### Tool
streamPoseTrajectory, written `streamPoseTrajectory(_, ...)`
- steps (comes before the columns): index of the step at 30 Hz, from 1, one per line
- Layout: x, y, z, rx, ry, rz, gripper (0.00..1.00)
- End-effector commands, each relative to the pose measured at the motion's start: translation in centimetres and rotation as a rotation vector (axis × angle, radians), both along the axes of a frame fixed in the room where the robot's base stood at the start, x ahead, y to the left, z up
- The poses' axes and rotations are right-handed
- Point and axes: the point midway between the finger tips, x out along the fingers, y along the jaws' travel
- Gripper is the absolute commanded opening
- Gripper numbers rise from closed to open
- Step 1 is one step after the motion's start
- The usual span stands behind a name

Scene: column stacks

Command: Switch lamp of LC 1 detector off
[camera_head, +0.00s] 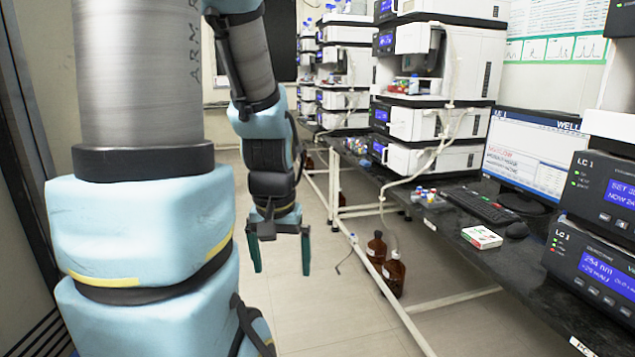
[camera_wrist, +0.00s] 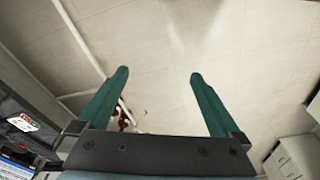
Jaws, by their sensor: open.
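The LC 1 detector (camera_head: 595,268) is the lower of two dark-fronted units at the right edge of the head view. Its blue display reads 254 nm and a second line in mAU. My gripper (camera_head: 280,258) hangs over the floor left of the bench, well apart from the detector. Its two green fingers are spread and empty, also in the wrist view (camera_wrist: 158,75). The detector is not identifiable in the wrist view.
A monitor (camera_head: 530,150), keyboard (camera_head: 478,205), mouse (camera_head: 517,230) and small white box (camera_head: 481,237) are on the dark bench (camera_head: 500,268). Brown bottles (camera_head: 394,273) stand on the floor beneath. More instrument stacks (camera_head: 435,125) stand farther back. The aisle floor (camera_head: 325,300) left of the bench is clear.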

Motion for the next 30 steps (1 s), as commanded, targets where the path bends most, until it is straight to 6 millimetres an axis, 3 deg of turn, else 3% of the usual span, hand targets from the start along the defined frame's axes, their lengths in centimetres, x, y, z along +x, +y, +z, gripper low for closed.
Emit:
streamPoseTrajectory(6, 0.00, 0.00, -0.10, 0.000, 0.000, 0.000, 1.00)
streamPoseTrajectory(30, 0.00, 0.00, -0.08, 0.000, 0.000, 0.000, 0.10)
